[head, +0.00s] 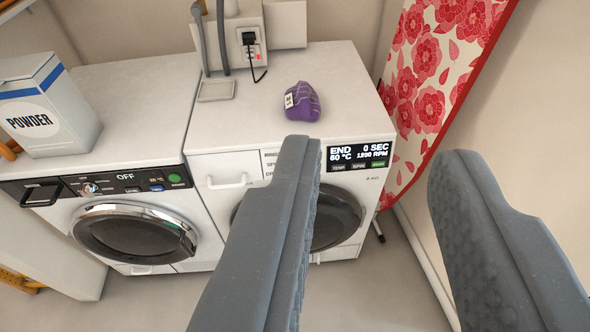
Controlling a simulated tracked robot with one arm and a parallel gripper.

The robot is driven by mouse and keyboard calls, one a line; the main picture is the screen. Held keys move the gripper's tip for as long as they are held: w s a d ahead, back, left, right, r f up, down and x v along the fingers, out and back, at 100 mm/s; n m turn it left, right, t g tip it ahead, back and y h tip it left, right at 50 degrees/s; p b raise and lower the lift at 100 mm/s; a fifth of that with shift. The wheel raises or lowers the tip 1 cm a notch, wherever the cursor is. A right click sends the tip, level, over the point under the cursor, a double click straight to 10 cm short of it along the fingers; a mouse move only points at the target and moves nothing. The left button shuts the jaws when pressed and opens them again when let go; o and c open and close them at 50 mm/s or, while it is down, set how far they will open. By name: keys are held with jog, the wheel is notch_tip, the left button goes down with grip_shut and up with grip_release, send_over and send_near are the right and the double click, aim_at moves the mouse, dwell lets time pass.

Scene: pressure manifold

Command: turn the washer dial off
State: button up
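The right machine (225,165) is white, with a drawer handle at its left and a black display (358,157) reading END, 0 SEC, 60 °C, 1200 RPM. TEMP, SPIN and a green button sit below the display. Its dial does not show; the left finger covers the panel just left of the display. The left machine (190,235) has a small dial (88,188) and a dark panel reading OFF. My gripper (378,150) is open and empty, its two grey fingers wide apart. The left finger is in front of the right machine, the right one before the wall.
A purple bag (302,102) lies on the right machine. A POWDER box (45,105) stands on the left machine. A plug and cord (250,50) hang at the back wall. A red floral ironing board (430,85) leans at the right. Floor in front is clear.

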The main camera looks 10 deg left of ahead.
jog(key=o, duration=0.6)
jog(key=w, duration=0.1)
jog(key=w+f, duration=0.1)
jog(key=w, duration=0.1)
jog(key=w+f, duration=0.1)
jog(key=shift+w+d+f, duration=0.1)
jog(key=shift+w+d, duration=0.1)
jog(key=shift+d, duration=0.05)
jog(key=w+f+n+t, duration=0.1)
jog(key=w+f+n, duration=0.2)
jog(key=w+f, duration=1.8)
jog(key=w+a+f+n+y+p, duration=0.1)
jog(key=w+a+f+y, duration=0.1)
jog(key=f, duration=0.8)
jog(key=w+a+f+n+y, duration=0.1)
jog(key=w+a+f+y, duration=0.1)
jog(key=f, duration=0.9)
jog(key=w+a+f+n+y+p, duration=0.1)
jog(key=w+a+f+y, duration=0.15)
jog(key=f, duration=0.75)
jog(key=shift+t+h, duration=0.3)
jog(key=shift+h, duration=0.05)
jog(key=shift+a+b+x, duration=0.15)
jog(key=shift+b+x, duration=0.8)
jog(key=shift+x, duration=2.4)
jog(key=shift+a+b+x, duration=0.15)
jog(key=shift+b+x, duration=0.75)
jog(key=shift+x, duration=2.4)
jog(key=shift+s, duration=0.1)
